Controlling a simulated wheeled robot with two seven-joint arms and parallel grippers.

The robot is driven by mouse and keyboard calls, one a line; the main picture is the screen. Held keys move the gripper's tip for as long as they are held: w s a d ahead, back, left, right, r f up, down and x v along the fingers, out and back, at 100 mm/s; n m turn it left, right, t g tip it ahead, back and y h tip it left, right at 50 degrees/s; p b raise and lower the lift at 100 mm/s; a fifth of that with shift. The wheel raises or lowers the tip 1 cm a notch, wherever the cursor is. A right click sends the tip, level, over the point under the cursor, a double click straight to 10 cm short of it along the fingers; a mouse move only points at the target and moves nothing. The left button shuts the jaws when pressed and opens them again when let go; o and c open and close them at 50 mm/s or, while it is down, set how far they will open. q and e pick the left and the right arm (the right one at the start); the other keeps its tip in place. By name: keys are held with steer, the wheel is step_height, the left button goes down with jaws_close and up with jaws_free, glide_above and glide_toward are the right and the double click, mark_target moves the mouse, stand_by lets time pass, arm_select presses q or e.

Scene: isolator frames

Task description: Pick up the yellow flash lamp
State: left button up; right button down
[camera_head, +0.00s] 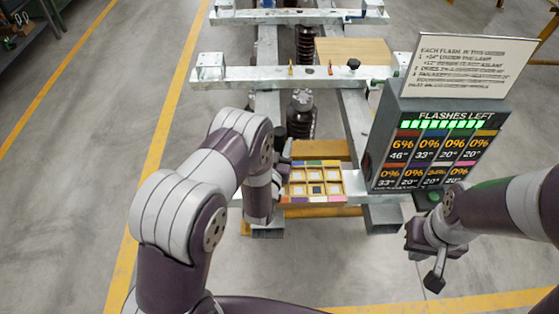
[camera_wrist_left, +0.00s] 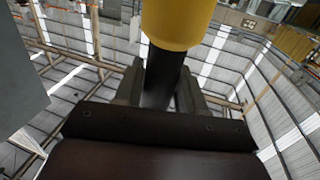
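The yellow flash lamp (camera_wrist_left: 178,22) has a wide yellow head and a black handle (camera_wrist_left: 162,78), seen close in the left wrist view. The handle stands between the two fingers of my left gripper (camera_wrist_left: 160,95), which looks shut on it. In the head view my left gripper (camera_head: 282,168) is at the left edge of a small compartment tray, mostly hidden by my arm, and I cannot make out the lamp there. My right gripper (camera_head: 430,262) hangs at the lower right, with no lamp visible in it; its finger gap is unclear.
The tray (camera_head: 313,199) with coloured labels sits on a metal frame (camera_head: 290,75). A grey display box (camera_head: 385,140) reading "FLASHES LEFT" stands to its right, topped by a white text sign (camera_head: 470,65). Grey floor with yellow lines lies open on the left.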

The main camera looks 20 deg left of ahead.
arm_select(q)
jaws_close()
stand_by(1.1)
steer(key=shift+r, duration=0.15)
